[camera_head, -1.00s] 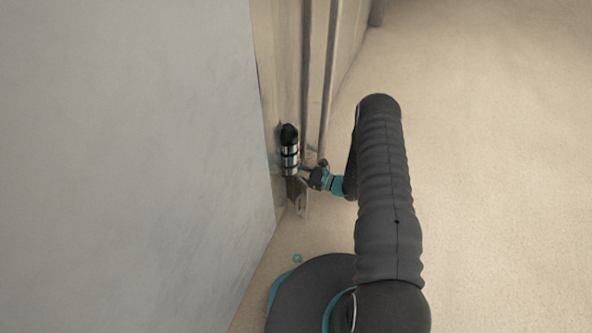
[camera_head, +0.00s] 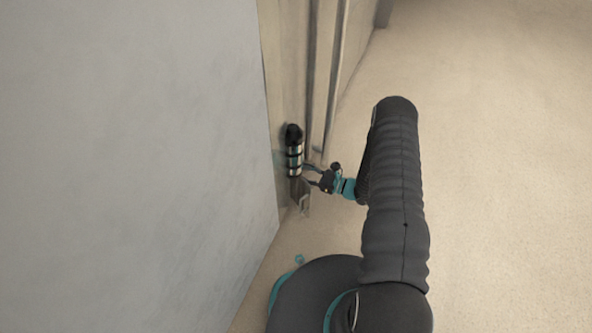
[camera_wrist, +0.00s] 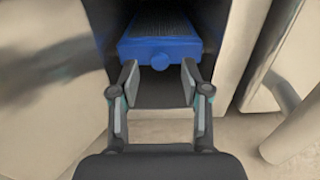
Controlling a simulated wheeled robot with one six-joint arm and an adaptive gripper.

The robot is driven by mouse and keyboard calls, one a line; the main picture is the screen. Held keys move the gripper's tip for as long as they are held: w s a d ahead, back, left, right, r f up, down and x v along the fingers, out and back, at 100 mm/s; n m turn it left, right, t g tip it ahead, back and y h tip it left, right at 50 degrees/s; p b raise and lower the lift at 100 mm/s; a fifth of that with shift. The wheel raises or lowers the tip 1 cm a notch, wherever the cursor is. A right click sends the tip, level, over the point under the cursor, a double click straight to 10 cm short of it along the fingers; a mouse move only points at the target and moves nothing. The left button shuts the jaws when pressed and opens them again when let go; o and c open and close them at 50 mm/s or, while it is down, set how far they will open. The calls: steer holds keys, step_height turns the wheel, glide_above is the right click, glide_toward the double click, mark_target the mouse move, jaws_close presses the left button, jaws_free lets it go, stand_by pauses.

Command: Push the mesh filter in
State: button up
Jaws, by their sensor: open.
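The mesh filter (camera_wrist: 160,48) is a blue frame with dark mesh on top and a round blue knob on its front. In the wrist view it sits in a dark opening, straight ahead of my gripper (camera_wrist: 158,75). My gripper's two fingers are spread, one on each side below the knob, with nothing between them. Whether a fingertip touches the filter, I cannot tell. I cannot make out the filter there.
A large pale grey panel (camera_head: 130,150) fills the left of the head view. Pale upright panels stand beside the opening in the wrist view, with a metal-like panel (camera_wrist: 45,70) on the left. The beige floor (camera_head: 500,170) to the right is clear.

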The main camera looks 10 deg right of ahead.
steer(key=v, duration=0.8)
steer(key=shift+s+d, duration=0.25)
steer(key=shift+r, duration=0.1)
steer(key=s+a+r+n+g+h+p, duration=0.1)
steer(key=s+a+r+n+g+h, duration=0.3)
steer(key=r, duration=0.7)
steer(key=r+n+g+y+p, duration=0.1)
steer(key=r+n+g+p, duration=0.3)
steer(key=r, duration=0.7)
steer(key=s+a+r+n+g+h+b, duration=0.1)
steer(key=s+a+r+n+g+h, duration=0.15)
steer(key=r+n, duration=0.6)
steer(key=s+d+r+n+t+h+p, duration=0.2)
steer(key=s+r+h, duration=0.3)
steer(key=s+r, duration=0.4)
steer(key=s+d+r+n+t+h+p, duration=0.2)
steer(key=s+r+n+t+h, duration=0.3)
steer(key=s+r, duration=0.5)
step_height(320, 180, up, 8)
steer(key=shift+s+d+f+p, duration=0.15)
steer(key=shift+s+d+p, duration=0.15)
steer(key=shift+p, duration=0.35)
